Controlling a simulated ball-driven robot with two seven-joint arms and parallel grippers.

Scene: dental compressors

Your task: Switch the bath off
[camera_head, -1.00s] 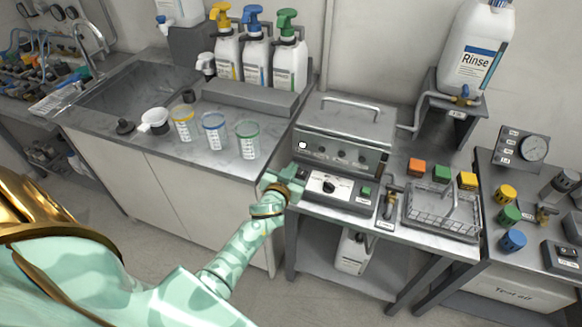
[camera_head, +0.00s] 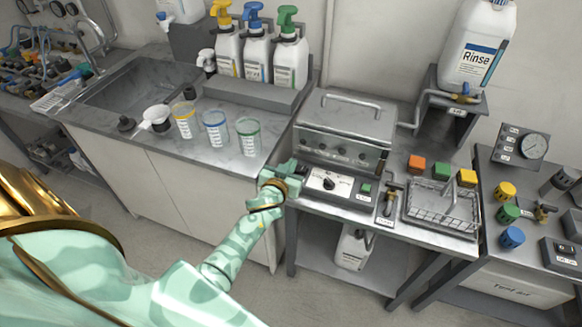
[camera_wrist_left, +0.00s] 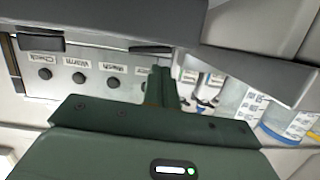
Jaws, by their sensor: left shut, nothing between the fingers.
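The bath (camera_head: 345,122) is a grey metal box with a handled lid, which is down. Its front panel has a row of dark knobs, and in the left wrist view the panel (camera_wrist_left: 95,88) shows labels that read like Check, Warm and Wash. A lower control box (camera_head: 335,188) in front of it has a dark dial and a green button. My left gripper (camera_head: 283,170) is shut and empty, just left of the bath's front left corner. Its fingers (camera_wrist_left: 160,87) show in the left wrist view in front of the panel's end; contact cannot be told. My right gripper is not in view.
A small tap (camera_head: 391,197) and a wire basket (camera_head: 440,208) stand right of the control box. Three cups, one of them blue-marked (camera_head: 215,128), stand on the counter at left. Pump bottles (camera_head: 258,50) stand behind. A Rinse container (camera_head: 478,45) stands at back right.

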